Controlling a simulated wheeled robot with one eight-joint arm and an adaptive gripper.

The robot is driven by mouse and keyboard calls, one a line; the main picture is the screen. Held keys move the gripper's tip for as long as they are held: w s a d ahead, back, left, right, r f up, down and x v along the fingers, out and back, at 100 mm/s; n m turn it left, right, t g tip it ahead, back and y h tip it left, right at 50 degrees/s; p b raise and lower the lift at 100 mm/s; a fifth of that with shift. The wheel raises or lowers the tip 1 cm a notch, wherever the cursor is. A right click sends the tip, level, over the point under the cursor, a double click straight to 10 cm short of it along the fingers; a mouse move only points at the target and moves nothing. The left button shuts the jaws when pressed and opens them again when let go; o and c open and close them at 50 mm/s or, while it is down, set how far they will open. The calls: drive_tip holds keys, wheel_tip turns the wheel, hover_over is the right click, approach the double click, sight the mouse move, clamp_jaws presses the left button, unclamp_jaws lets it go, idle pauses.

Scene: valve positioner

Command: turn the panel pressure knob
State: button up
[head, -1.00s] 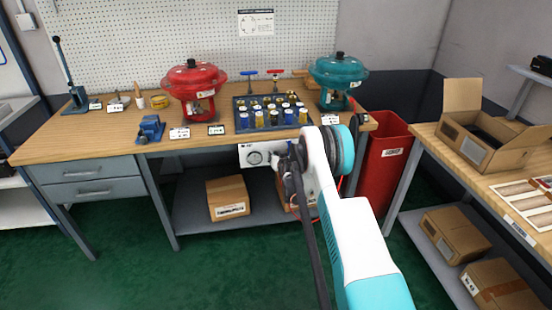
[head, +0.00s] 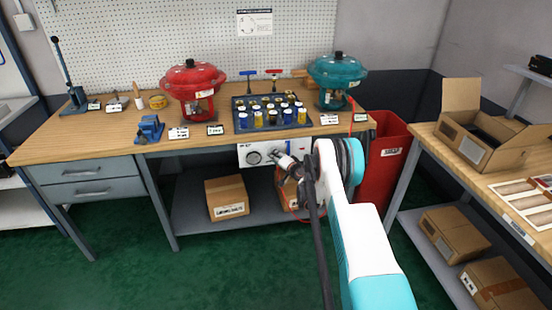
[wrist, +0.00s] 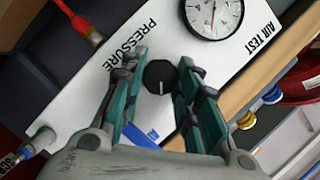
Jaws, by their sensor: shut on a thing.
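The black pressure knob (wrist: 160,78) sits on the white air test panel (wrist: 105,75), beside the word PRESSURE in the wrist view. A pale line marks its face. My gripper (wrist: 161,75) has one finger on each side of the knob and is shut on it. A round gauge (wrist: 213,14) is on the panel above and to the right of the knob. In the head view the panel (head: 246,148) hangs under the bench's front edge, with the gauge (head: 254,158) at its left. There my gripper and wrist hide the knob.
A red hose fitting (wrist: 92,34) and a blue fitting (wrist: 28,151) are near the panel. The bench above holds a red actuator (head: 192,80), a teal actuator (head: 337,72) and a tray of parts (head: 236,102). A red bin (head: 392,145) stands right of my arm.

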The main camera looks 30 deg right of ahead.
drive_tip(key=shift+m, duration=0.3)
idle(0.4)
drive_tip(key=o, duration=1.1)
drive_tip(key=shift+c, duration=0.2)
drive_tip(key=shift+s, duration=0.1)
drive_tip(key=v, duration=1.1)
drive_tip(key=shift+s, duration=0.45)
drive_tip(key=shift+d, duration=0.1)
